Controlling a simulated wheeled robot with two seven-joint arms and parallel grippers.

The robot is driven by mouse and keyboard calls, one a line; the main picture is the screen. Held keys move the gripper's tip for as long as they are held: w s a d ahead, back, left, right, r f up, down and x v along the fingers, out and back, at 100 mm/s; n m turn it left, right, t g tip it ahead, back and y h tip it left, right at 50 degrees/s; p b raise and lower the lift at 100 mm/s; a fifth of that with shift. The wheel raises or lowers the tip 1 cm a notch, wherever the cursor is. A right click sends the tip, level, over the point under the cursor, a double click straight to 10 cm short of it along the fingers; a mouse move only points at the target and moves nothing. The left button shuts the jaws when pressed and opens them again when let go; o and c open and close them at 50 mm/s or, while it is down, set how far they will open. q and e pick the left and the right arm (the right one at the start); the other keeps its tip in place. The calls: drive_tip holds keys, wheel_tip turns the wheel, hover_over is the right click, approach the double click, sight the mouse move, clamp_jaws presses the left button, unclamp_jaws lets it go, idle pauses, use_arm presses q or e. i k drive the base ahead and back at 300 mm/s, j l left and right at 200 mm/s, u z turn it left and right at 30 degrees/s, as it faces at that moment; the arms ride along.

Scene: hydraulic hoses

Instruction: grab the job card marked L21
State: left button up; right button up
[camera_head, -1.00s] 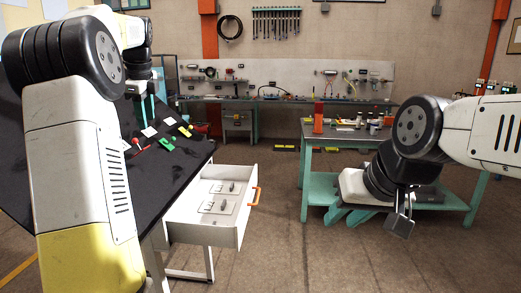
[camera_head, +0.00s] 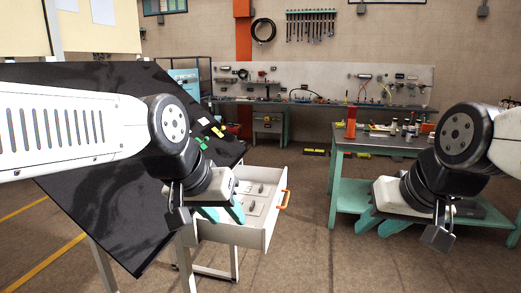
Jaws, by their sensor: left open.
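No marking L21 is readable in the head view. A small white card (camera_head: 203,121) lies at the far right part of the black table (camera_head: 90,165), too small to read. An open white drawer (camera_head: 270,236) under the table holds pale flat plates or cards (camera_head: 257,208) with small grey pieces on them; I cannot tell which is the job card. My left gripper (camera_head: 223,213) is open and empty, in front of the drawer's left part in the picture and hiding some of it. My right gripper (camera_head: 380,225) appears open and empty, in front of the teal bench.
Small green and yellow pieces (camera_head: 219,130) lie near the white card. A teal bench (camera_head: 345,200) on the right carries a red item (camera_head: 351,122) and small parts. Floor between drawer and bench is clear.

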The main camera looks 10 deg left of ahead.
sight(262, 190)
drive_tip(key=u, duration=1.2)
drive_tip(key=i+l+u, duration=0.15)
drive_tip(key=l, duration=0.5)
drive_tip(key=i+l+u, duration=0.15)
drive_tip(key=l, duration=0.5)
drive_tip(key=i+l+u, duration=0.15)
drive_tip(key=l, duration=0.55)
drive_tip(key=i+l+u, duration=0.15)
drive_tip(key=l, duration=0.5)
drive_tip(key=k, duration=0.05)
